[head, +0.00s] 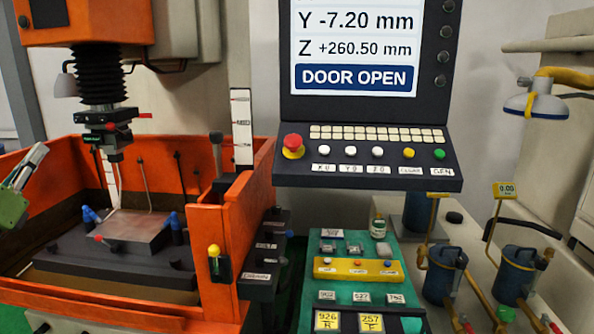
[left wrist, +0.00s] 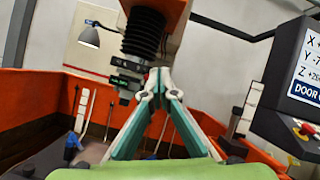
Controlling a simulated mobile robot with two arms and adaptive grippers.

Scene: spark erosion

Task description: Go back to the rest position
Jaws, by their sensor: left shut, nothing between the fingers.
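My left gripper (head: 35,157) shows at the left edge of the head view, in front of the orange tank's left side. Its green body is partly cut off by the frame edge. In the left wrist view its two green and grey fingers (left wrist: 158,78) meet at the tips, shut with nothing between them. They point toward the machine head (left wrist: 145,35) and look apart from it, though the depth is hard to judge. My right gripper is in neither view.
The orange tank (head: 235,215) holds a dark fixture with a grey metal block (head: 137,229). The control panel (head: 365,160) reads DOOR OPEN. A green tray (head: 317,256) with small parts and labels lies below it. Blue canisters (head: 442,275) stand at the right.

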